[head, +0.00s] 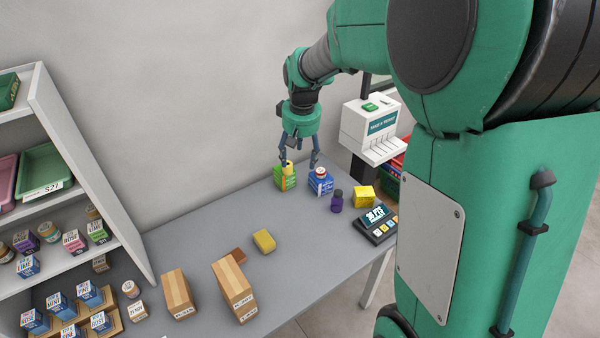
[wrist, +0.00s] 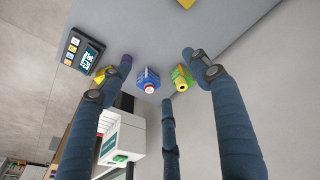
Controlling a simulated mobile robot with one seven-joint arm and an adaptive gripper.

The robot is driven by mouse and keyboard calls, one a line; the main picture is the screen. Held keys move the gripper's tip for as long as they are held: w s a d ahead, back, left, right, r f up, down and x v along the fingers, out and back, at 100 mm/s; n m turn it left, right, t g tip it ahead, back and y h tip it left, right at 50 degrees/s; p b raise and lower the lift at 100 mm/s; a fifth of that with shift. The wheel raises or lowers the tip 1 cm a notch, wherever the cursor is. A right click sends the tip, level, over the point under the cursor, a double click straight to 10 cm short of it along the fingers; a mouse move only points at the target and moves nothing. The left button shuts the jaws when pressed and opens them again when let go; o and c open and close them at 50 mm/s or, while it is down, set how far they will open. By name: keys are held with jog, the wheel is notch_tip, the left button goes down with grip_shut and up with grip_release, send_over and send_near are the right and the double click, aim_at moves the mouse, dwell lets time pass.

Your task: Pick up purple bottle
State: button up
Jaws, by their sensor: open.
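The purple bottle (head: 337,201) stands upright on the grey table in the head view, just right of a blue box and left of a yellow box. In the wrist view a bit of purple (wrist: 126,59), probably the bottle, shows at the tip of the left finger, which hides most of it. My gripper (head: 299,162) is open and empty, its fingers pointing down above the green and blue boxes, to the left of the purple bottle and farther back. In the wrist view the gripper's fingers (wrist: 160,78) are spread wide with nothing between them.
A green-and-yellow box (head: 285,177) with a yellow cap and a blue box (head: 320,181) with a red-and-white cap stand below my gripper. The yellow box (head: 363,196) and card terminal (head: 376,224) stand right of the bottle. Bare table (head: 300,240) lies in front.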

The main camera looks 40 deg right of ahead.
jog(key=w+d+f+g, duration=0.1)
jog(key=w+d+f, duration=0.3)
jog(key=d+f, duration=0.75)
jog(key=m+g+p, duration=0.1)
send_over(339, 191)
jog(key=shift+y, duration=0.4)
notch_tip(339, 191, down, 13)
jog(key=shift+a+r, duration=0.1)
jog(key=shift+r, duration=0.05)
jog(key=shift+f+b, duration=0.35)
jog(key=shift+f, duration=3.95)
jog(key=shift+f, duration=0.1)
jog(key=shift+a+f+b, duration=0.15)
jog(key=shift+f+b, duration=0.25)
jog(key=shift+f, duration=2.1)
jog(key=c, duration=1.2)
